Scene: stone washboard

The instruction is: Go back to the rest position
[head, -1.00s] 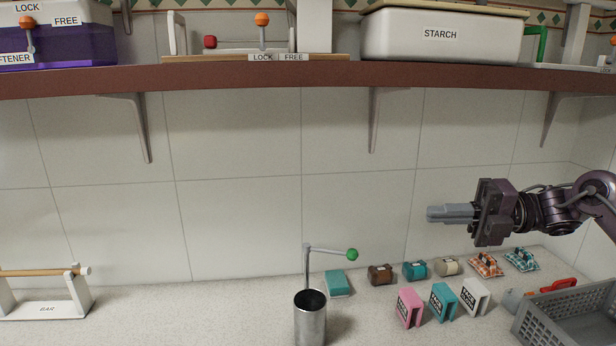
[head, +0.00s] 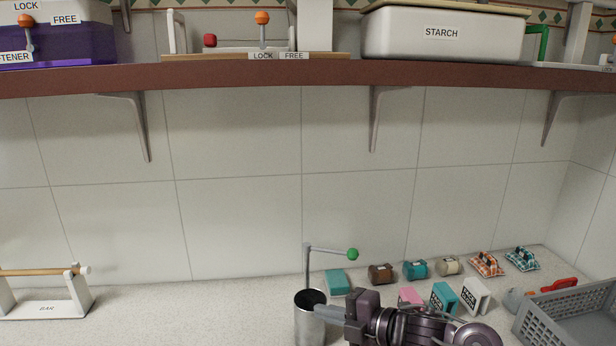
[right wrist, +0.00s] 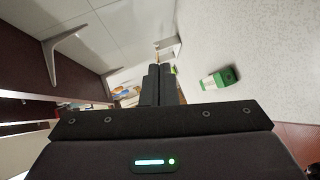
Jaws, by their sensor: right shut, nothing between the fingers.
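My right gripper (head: 330,312) is low over the counter in the head view, its fingers pointing left. In the picture its fingertips overlap the right side of the metal cylinder (head: 309,331); I cannot tell whether they touch it. In the right wrist view the two dark fingers (right wrist: 158,86) lie together with nothing between them. The gripper and arm partly cover the pink box (head: 411,296) and the teal box (head: 443,297). My left gripper is not in the head view.
Behind the cylinder stands a post with a green-knobbed lever (head: 352,254). A grey basket (head: 570,312) is at the right. Small bundles and a teal block (head: 337,282) line the back. A brown shelf (head: 230,75) runs above.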

